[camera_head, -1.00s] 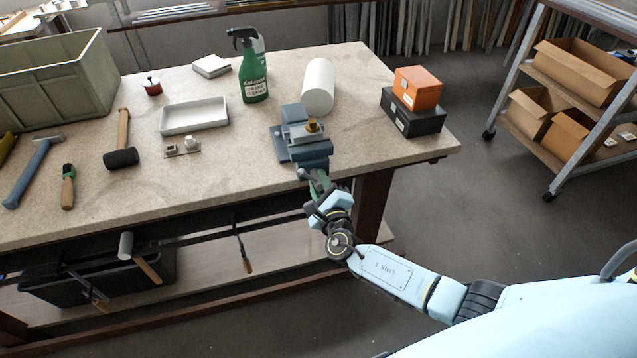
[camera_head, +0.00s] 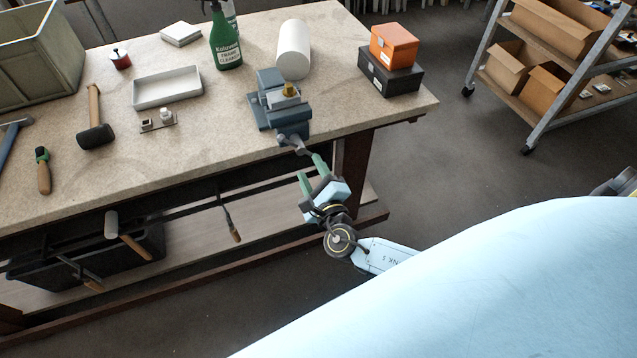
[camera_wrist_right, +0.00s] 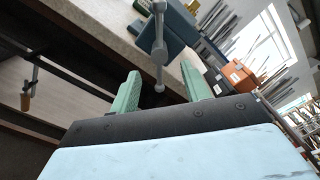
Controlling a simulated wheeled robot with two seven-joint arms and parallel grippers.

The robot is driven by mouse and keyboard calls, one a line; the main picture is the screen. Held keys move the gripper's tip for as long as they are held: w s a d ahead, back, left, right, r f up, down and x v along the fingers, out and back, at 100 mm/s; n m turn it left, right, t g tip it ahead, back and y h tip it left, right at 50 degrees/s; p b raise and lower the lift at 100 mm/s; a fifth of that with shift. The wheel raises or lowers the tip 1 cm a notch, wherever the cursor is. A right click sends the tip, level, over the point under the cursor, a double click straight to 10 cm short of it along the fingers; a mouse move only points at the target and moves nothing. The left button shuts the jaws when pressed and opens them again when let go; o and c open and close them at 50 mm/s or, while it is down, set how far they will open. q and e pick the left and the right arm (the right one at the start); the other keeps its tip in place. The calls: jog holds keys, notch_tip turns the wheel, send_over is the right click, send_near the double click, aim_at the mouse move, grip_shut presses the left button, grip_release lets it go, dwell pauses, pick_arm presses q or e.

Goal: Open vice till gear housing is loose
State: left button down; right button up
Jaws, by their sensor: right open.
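The blue-grey vice (camera_head: 280,103) is mounted at the front edge of the workbench. A small brass-coloured gear housing (camera_head: 290,90) shows at its jaws; whether it is clamped tight I cannot tell. The vice handle (camera_head: 292,143) sticks out at the front, below the bench top. In the right wrist view the handle (camera_wrist_right: 159,50) hangs as a grey bar with a knob end, its lower end between my green fingers. My right gripper (camera_head: 310,170) is open and empty, just in front of and below the handle. It also shows in the wrist view (camera_wrist_right: 163,92). My left gripper is not in view.
On the bench (camera_head: 200,145) stand a white tray (camera_head: 168,88), a green spray bottle (camera_head: 226,45), a white cylinder (camera_head: 294,50), a mallet (camera_head: 95,130) and an orange box (camera_head: 393,45) on a black box (camera_head: 390,78). Floor to the right is clear up to a shelf cart.

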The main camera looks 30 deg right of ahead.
jog(key=s, duration=0.4)
jog(key=shift+s+a, duration=0.35)
jog(key=shift+s, duration=0.05)
